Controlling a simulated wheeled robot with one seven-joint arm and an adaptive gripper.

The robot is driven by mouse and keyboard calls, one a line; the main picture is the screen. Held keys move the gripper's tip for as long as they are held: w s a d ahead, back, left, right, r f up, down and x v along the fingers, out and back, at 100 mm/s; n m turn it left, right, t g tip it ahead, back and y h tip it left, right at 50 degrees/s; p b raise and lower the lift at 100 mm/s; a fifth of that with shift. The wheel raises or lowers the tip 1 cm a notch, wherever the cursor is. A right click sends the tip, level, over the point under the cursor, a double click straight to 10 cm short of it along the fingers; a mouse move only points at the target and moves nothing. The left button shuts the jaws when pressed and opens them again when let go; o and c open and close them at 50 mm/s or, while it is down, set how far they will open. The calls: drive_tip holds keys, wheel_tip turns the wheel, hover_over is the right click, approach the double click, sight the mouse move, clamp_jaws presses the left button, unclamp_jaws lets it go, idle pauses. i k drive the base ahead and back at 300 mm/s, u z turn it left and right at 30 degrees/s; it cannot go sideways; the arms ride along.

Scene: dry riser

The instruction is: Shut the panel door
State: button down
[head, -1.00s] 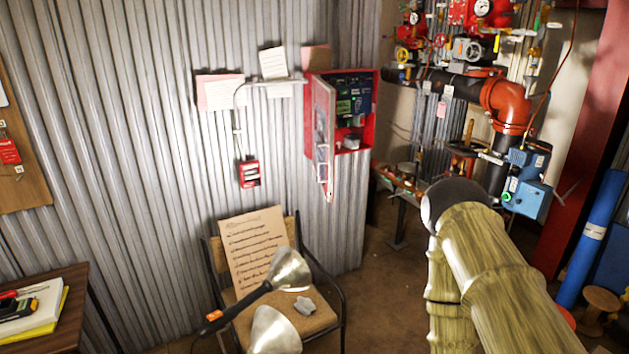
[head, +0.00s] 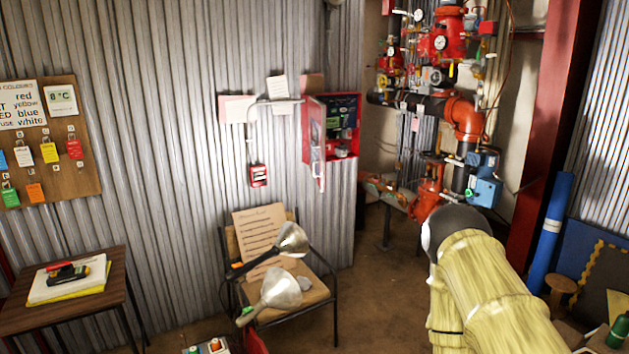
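A red panel box (head: 356,142) is fixed to the corrugated metal wall, a little right of the middle in the head view. Its door (head: 318,152) is hinged on the left side and stands open, swung out toward me and seen nearly edge-on. Dark units with green parts show inside the box. My arm rises from the lower right, well to the right of the panel and apart from it. My gripper is not in view.
A chair (head: 318,290) with a written board and metal lamp shades stands below the panel. A small table (head: 110,290) is at left. Red pipework (head: 462,115) stands right of the panel. Some floor between the chair and my arm is bare.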

sight(317, 110)
drive_tip(key=u, duration=0.4)
drive_tip(key=i, duration=0.85)
drive_tip(key=u, duration=0.45)
